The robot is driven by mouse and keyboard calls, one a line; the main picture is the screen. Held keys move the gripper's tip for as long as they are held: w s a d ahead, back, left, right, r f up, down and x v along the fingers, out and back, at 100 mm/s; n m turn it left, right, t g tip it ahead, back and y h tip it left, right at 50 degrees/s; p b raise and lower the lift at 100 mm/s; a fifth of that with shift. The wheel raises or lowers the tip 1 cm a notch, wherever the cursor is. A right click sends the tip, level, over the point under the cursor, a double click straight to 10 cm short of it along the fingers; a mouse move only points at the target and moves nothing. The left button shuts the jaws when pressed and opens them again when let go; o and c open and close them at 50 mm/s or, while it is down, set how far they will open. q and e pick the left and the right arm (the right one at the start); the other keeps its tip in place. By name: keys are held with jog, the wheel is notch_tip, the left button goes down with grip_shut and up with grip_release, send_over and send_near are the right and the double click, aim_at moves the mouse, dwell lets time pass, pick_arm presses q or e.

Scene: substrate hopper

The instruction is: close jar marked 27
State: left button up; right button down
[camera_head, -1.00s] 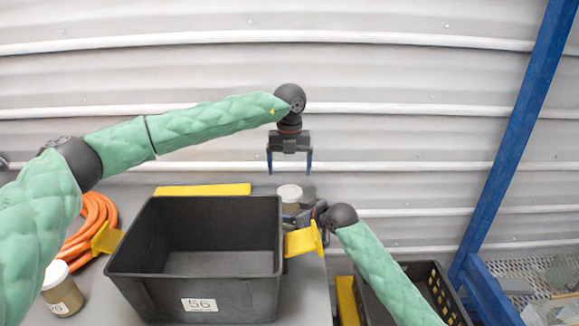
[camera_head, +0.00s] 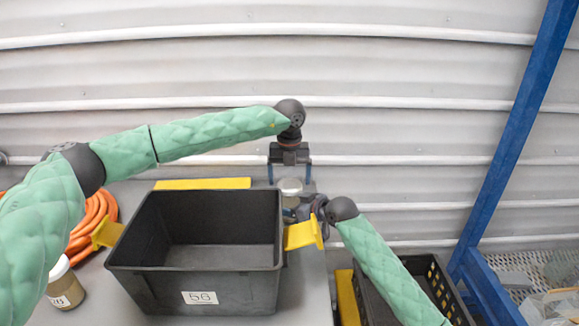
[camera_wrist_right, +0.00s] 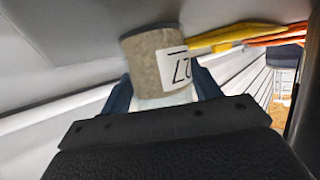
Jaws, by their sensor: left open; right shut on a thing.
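The jar marked 27 (camera_wrist_right: 150,62) fills the upper middle of the right wrist view, picture upside down, with brown contents and a white label. In the head view its pale round top (camera_head: 290,185) shows behind the black crate; its body is mostly hidden. My right gripper (camera_wrist_right: 163,92) is shut on the jar; in the head view it comes in from the right, partly hidden by the crate's handle. My left gripper (camera_head: 289,180) is open, pointing down, its blue fingers on either side of the jar's top. I cannot tell whether the fingers touch it.
A black crate (camera_head: 130,272) labelled 56 with yellow handles stands on the grey table (camera_head: 305,290). Another jar (camera_head: 65,290) and an orange hose (camera_head: 92,218) are at left. A second black crate (camera_head: 440,292) is at right.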

aim_at(290, 203)
pick_arm(q)
jog(key=shift+f, duration=1.2)
jog(key=c, duration=1)
jog(key=m, duration=1.1)
jog(key=shift+m, duration=0.3)
jog(key=o, duration=1.1)
jog(key=shift+d, duration=0.1)
